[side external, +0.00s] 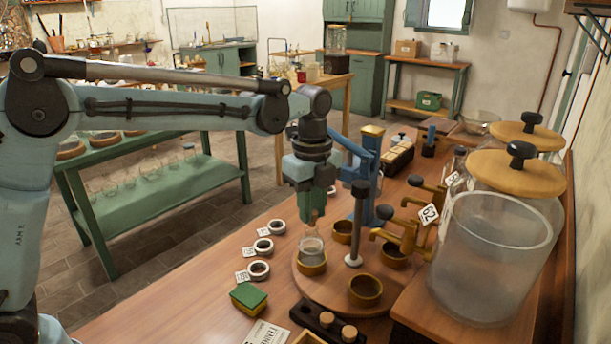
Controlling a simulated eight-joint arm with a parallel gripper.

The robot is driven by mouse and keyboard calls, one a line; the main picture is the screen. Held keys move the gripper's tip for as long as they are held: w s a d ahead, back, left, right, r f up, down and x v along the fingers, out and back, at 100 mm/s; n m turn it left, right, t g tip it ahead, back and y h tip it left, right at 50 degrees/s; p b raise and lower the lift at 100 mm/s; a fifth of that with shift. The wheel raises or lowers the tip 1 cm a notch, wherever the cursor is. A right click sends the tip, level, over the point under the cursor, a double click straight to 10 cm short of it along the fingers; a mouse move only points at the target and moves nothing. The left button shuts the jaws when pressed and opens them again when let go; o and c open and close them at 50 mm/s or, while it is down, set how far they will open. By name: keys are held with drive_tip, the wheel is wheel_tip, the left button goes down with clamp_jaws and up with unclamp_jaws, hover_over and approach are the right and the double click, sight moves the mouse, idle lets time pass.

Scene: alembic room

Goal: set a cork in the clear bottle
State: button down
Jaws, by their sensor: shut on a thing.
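The clear bottle (312,247) stands upright in a brass ring holder (312,267) at the left of a round wooden stand (330,293). My gripper (313,208) points down above the bottle's mouth. It is shut on a small brown cork, which is mostly hidden between the fingers. A gap seems to show between the cork and the bottle, though the details are small. Other corks (349,332) sit in a dark rack (318,326) at the front edge of the picture.
A dark-knobbed post (358,225) rises from the round stand, close right of the bottle. Empty brass cups (365,290) surround it. A blue press (366,175) stands behind. Large glass jars (490,260) fill the right. Labelled rings (262,247) and a green-yellow sponge (248,297) lie left.

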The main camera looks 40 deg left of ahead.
drive_tip(key=shift+f, duration=0.6)
idle(0.9)
drive_tip(key=c, duration=0.5)
unclamp_jaws()
drive_tip(key=shift+r, duration=3.5)
